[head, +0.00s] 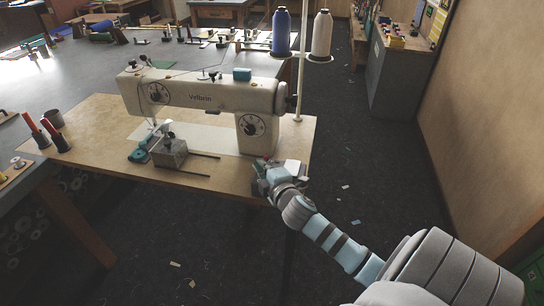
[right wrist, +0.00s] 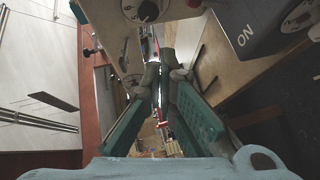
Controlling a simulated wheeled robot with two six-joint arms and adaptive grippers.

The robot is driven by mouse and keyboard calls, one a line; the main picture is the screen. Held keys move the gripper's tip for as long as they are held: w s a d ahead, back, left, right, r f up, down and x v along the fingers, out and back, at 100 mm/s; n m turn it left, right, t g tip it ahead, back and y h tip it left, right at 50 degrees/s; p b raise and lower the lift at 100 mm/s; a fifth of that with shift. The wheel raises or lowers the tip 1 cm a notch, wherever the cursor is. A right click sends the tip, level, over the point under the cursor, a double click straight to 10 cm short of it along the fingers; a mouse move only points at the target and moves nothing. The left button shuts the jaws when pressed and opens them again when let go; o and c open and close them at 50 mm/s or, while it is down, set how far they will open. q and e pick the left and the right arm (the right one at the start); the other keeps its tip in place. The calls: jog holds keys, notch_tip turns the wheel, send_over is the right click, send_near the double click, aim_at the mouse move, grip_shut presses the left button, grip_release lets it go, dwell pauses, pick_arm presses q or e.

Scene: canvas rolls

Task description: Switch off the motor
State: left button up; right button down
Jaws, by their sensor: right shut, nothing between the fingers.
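A cream sewing machine (head: 205,97) lettered "Velbrin" stands on a wooden table (head: 95,115). In the right wrist view, a dark grey box (right wrist: 250,45) marked "ON" with a round dial shows at the upper right, beside my fingers. In the head view, a pale box (head: 296,168) at the table's front right corner is partly hidden by my right gripper (head: 266,170). My right gripper (right wrist: 160,75) is shut and empty. I cannot tell whether its tips touch anything. My left gripper is not in view.
A small metal block (head: 169,152) and a teal bobbin-like part (head: 138,155) lie by the needle. Blue (head: 281,32) and cream (head: 321,35) thread cones stand on a stand behind. Floor is open to the right.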

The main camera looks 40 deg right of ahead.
jog(key=s, duration=0.1)
jog(key=s+r, duration=0.1)
jog(key=s, duration=0.1)
jog(key=s+r, duration=0.1)
jog(key=shift+s+a+r, duration=0.1)
jog(key=shift+s+a, duration=0.3)
